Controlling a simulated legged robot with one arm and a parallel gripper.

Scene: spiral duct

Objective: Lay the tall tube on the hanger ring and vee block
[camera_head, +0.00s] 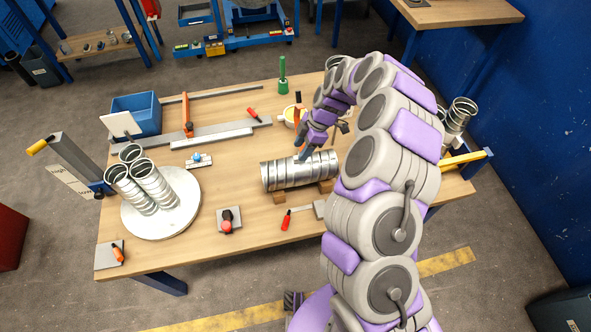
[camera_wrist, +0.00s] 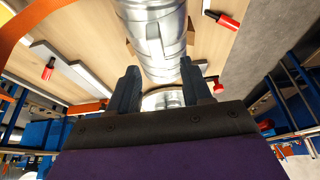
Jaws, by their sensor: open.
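A shiny ribbed metal tube (camera_head: 283,175) lies on its side on small wooden blocks (camera_head: 279,197) in the middle of the bench. Several similar tubes (camera_head: 154,186) stand on a round white plate (camera_head: 190,207) at the left. My gripper (camera_head: 301,155) is over the lying tube, near its upper side. In the wrist view my gripper (camera_wrist: 161,84) is open, and the lying tube (camera_wrist: 155,35) runs away from between its fingers. Contact with the tube cannot be told. I cannot clearly make out the hanger ring or a vee block.
A blue bin (camera_head: 137,113) and long metal bars (camera_head: 212,134) lie at the back left. A red-knobbed clamp (camera_head: 228,221) and a red-handled tool (camera_head: 286,220) lie in front. More tubes (camera_head: 459,112) stand at the right, partly behind my arm.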

